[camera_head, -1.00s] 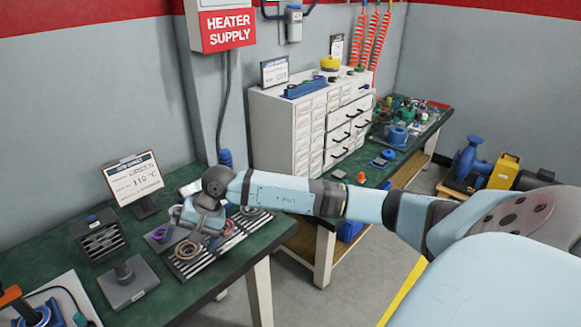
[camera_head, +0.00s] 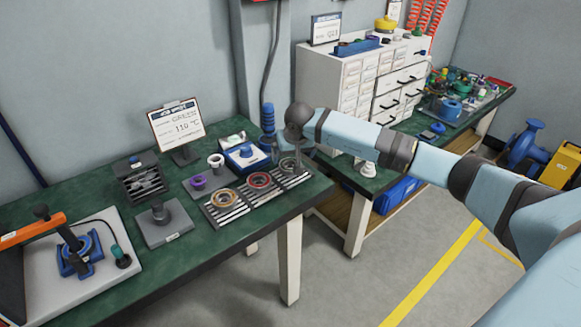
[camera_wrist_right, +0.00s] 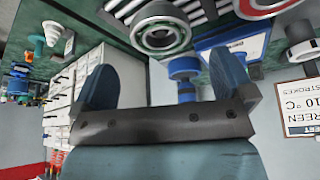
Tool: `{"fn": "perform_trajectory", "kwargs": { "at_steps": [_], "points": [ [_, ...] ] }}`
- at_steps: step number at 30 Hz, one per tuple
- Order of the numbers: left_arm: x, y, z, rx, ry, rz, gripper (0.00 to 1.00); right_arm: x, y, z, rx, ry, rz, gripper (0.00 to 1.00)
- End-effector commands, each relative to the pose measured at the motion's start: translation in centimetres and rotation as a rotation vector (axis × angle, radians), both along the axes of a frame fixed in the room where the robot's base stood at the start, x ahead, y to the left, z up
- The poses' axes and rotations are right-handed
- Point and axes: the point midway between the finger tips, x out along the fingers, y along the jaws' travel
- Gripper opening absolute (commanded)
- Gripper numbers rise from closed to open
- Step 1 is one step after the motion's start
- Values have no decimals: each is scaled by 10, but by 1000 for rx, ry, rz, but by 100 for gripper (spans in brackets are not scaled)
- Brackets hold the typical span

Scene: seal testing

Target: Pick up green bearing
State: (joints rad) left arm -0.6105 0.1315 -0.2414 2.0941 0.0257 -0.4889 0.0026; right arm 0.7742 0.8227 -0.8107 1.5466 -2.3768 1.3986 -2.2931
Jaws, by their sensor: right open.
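Three ring-shaped bearings lie on slatted racks along the bench's front edge. One is tan (camera_head: 223,198), the middle one is red (camera_head: 259,181), and a greyish one (camera_head: 289,166) is at the right end. My left gripper is not in view.
A blue-and-white box (camera_head: 245,157) and a blue cylinder (camera_head: 268,118) stand just behind the racks. A sign (camera_head: 180,125) reading GREEN and 110 °C stands at the back. A press with an orange handle (camera_head: 32,230) is at the left. A drawer cabinet (camera_head: 360,85) stands right.

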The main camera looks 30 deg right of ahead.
Motion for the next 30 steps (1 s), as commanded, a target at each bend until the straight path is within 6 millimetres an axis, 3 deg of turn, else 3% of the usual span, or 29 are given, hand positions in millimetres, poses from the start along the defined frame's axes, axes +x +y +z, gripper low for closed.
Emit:
{"fn": "perform_trajectory", "kwargs": {
  "at_steps": [9, 19, 27, 30],
  "points": [
    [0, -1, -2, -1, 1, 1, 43, 14, -3, -41, 3, 1, -2, 100],
    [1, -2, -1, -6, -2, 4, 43, 17, -4, -48, 1, 0, 0, 100],
    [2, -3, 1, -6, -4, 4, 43, 17, -4, -48, 1, 0, 0, 40],
    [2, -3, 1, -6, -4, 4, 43, 17, -4, -47, 1, -2, 1, 40]
  ]
}}
